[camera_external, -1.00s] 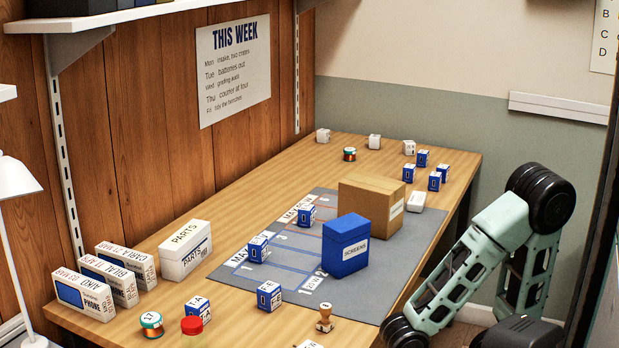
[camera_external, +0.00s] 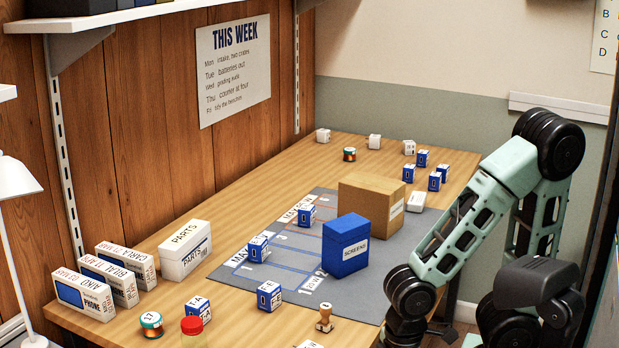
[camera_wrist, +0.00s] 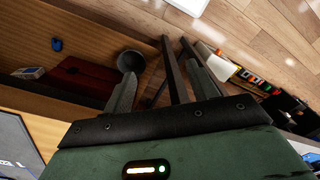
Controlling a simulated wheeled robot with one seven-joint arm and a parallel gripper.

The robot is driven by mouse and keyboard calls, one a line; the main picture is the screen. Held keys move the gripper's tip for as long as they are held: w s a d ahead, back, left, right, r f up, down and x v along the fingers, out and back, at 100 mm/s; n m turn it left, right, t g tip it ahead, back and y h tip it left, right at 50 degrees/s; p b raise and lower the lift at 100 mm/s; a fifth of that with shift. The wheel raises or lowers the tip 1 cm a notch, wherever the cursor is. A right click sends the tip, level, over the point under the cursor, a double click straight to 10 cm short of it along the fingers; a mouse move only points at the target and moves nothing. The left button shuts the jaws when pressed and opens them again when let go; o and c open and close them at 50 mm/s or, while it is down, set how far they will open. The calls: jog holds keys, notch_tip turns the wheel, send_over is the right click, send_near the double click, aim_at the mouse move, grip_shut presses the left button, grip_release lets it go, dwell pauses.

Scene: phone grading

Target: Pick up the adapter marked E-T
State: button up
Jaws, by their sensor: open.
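Several small blue-and-white adapter boxes stand on the bench. A front one (camera_external: 269,294) shows a mark starting with E; its full text is too small to read. Another blue box (camera_external: 198,308) stands to its left near the front edge. More stand on the grey mat and in a group at the far right (camera_external: 422,158); their marks are not legible, so I cannot tell which is E-T. My gripper (camera_wrist: 160,75) is open and empty in the wrist view, off the bench's side with the floor beyond its fingers. It is not clearly visible in the external view.
A blue SCREENS box (camera_external: 345,245) and a brown carton (camera_external: 370,210) stand on the grey mat (camera_external: 300,270). A wooden stamp (camera_external: 324,317), red-capped jar (camera_external: 192,330) and wire spool (camera_external: 151,324) line the front. White boxes (camera_external: 185,249) stand at left.

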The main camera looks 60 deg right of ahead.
jog(key=w+a+r+n+p, duration=0.1)
jog(key=w+r+p, duration=0.1)
jog(key=r+p, duration=1.6)
jog(key=w+r+n+p, duration=0.1)
jog(key=w+r+p, duration=0.1)
jog(key=r+p, duration=1.65)
jog(key=n+t+h+b, duration=0.1)
jog(key=n+h+b, duration=0.8)
jog(key=h+b, duration=0.65)
send_near(254, 248)
jog(key=shift+s+a+r+y+b, duration=0.3)
jog(key=shift+a+r+y+b, duration=0.1)
jog(key=shift+a+r+y, duration=0.15)
jog(key=shift+s+a+r+y+b, duration=0.4)
jog(key=shift+a+r, duration=0.2)
jog(key=shift+a, duration=0.1)
jog(key=shift+w+d+f+n, duration=0.1)
jog(key=shift+w+d+n, duration=0.05)
jog(key=shift+w+n, duration=0.2)
jog(key=shift+w+d+h, duration=0.15)
jog(key=shift+d+h, duration=0.15)
jog(key=p+x, duration=0.2)
jog(key=x, duration=1.1)
jog(key=shift+w+a, duration=0.1)
jog(key=shift+w, duration=0.05)
jog(key=x, duration=0.2)
jog(key=p+x, duration=0.1)
jog(key=x, duration=0.1)
jog(key=shift+f, duration=0.25)
jog(key=c, duration=1.1)
